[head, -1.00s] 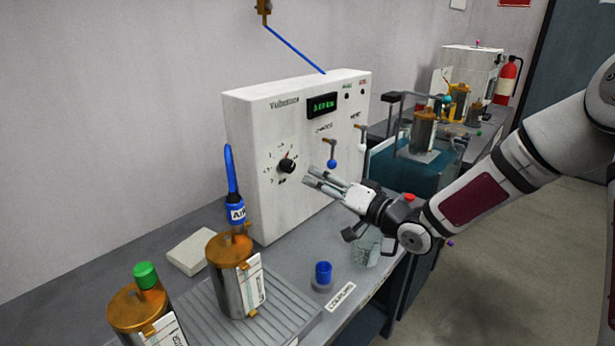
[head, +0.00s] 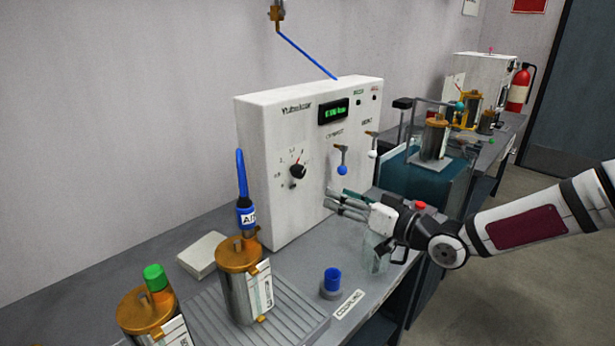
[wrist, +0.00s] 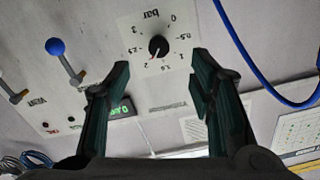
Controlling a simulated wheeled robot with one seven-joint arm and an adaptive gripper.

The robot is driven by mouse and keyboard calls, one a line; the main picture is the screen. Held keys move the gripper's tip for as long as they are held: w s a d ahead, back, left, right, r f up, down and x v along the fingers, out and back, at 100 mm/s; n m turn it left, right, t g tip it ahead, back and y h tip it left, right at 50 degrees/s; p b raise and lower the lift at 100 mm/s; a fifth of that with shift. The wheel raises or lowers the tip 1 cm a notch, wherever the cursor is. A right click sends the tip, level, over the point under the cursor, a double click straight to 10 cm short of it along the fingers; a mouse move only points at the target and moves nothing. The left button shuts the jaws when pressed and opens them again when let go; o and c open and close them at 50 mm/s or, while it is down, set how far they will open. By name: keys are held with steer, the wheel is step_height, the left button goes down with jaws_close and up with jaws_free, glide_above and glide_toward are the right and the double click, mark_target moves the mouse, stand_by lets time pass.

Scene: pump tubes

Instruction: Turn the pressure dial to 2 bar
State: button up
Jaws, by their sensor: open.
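The pressure dial is a black round knob (head: 298,171) on the front of the white pump box (head: 262,205). In the wrist view the knob (wrist: 158,46) sits in a printed bar scale, seen upside down. Its red pointer mark points down and slightly left, close to the 2. In the head view the red mark points up and to the right. My gripper (head: 332,201) is open and empty, right of and below the knob, apart from it. In the wrist view its two fingers (wrist: 160,82) are spread, with the knob beyond the gap between them.
A blue-balled lever (head: 342,168) and a white-balled lever (head: 372,153) stick out right of the dial. A green display (head: 335,110) is above.

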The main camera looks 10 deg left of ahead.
mark_target(302, 173)
steer(key=w+a, duration=0.2)
steer(key=a, duration=0.1)
steer(key=w+a+n, duration=0.1)
steer(key=w+a, duration=0.2)
steer(key=w+a+r+n+b, duration=0.1)
steer(key=w+a, duration=0.2)
steer(key=a, duration=0.1)
steer(key=shift+w, duration=0.2)
steer(key=shift+r, duration=0.1)
steer(key=shift+c, duration=0.3)
steer(key=c, duration=1.1)
